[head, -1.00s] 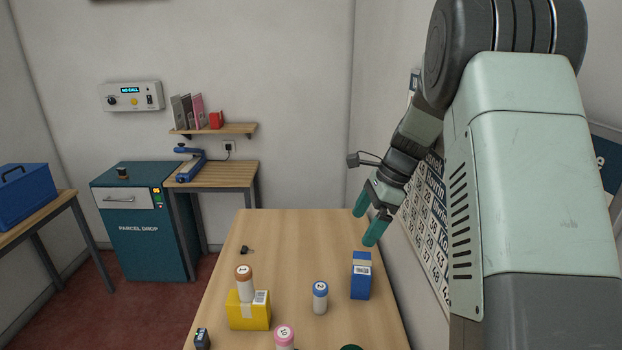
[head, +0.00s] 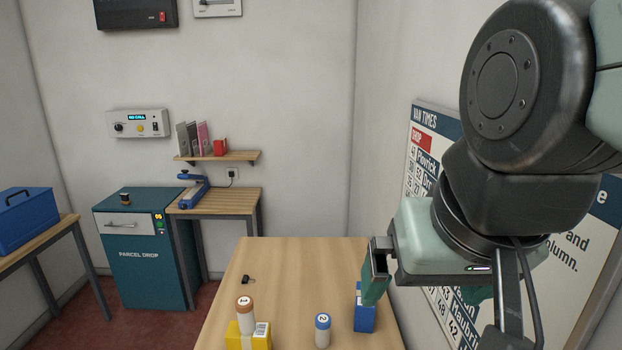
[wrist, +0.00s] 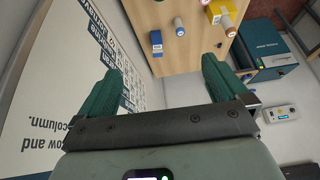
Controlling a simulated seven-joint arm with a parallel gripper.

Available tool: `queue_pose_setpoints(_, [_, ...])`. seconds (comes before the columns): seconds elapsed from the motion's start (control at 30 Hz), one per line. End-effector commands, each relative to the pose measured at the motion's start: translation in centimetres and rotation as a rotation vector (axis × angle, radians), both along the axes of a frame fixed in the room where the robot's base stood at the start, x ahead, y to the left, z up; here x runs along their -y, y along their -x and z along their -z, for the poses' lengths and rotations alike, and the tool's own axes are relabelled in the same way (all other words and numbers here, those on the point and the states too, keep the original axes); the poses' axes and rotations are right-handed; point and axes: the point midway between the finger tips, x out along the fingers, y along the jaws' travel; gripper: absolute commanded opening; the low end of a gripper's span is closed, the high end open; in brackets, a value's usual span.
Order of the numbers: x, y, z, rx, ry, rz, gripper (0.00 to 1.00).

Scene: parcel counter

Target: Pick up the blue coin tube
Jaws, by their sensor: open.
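The blue coin tube (head: 322,331) is a white cylinder with a blue cap marked 2. It stands upright on the wooden counter, low in the head view, left of the blue box. It also shows small near the top of the wrist view (wrist: 178,24). My gripper (head: 425,290) is open and empty, to the right of the tube, near the counter's right edge. In the wrist view its two green fingers (wrist: 161,68) are spread wide, with the tube well beyond them.
A blue box (head: 365,312) stands near my gripper's left finger in the head view. An orange-capped tube (head: 245,310) stands on a yellow parcel (head: 248,338) to the left. A small black object (head: 248,279) lies farther back. The counter's far part (head: 305,262) is mostly clear. A wall board (head: 425,150) is at right.

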Motion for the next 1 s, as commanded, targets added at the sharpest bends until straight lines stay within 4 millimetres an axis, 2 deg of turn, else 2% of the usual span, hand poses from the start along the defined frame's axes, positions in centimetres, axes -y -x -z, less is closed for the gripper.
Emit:
queue_pose_setpoints(0.1, [0.1, 1.0, 0.3, 0.023, 0.032, -0.042, 1.00])
queue_pose_setpoints(0.23, [0.1, 1.2, 0.4, 0.025, 0.039, -0.051, 1.00])
queue_pose_setpoints(0.43, [0.2, 1.1, 0.3, 0.024, 0.038, -0.049, 0.72])
queue_pose_setpoints(0.77, [0.3, 0.9, 0.5, 0.010, 0.044, -0.049, 0.71])
queue_pose_setpoints(0.87, [1.0, 0.1, 1.4, -0.051, 0.082, -0.054, 0.71])
queue_pose_setpoints(1.0, [2.9, -2.2, 3.8, -0.200, 0.208, -0.070, 0.71])
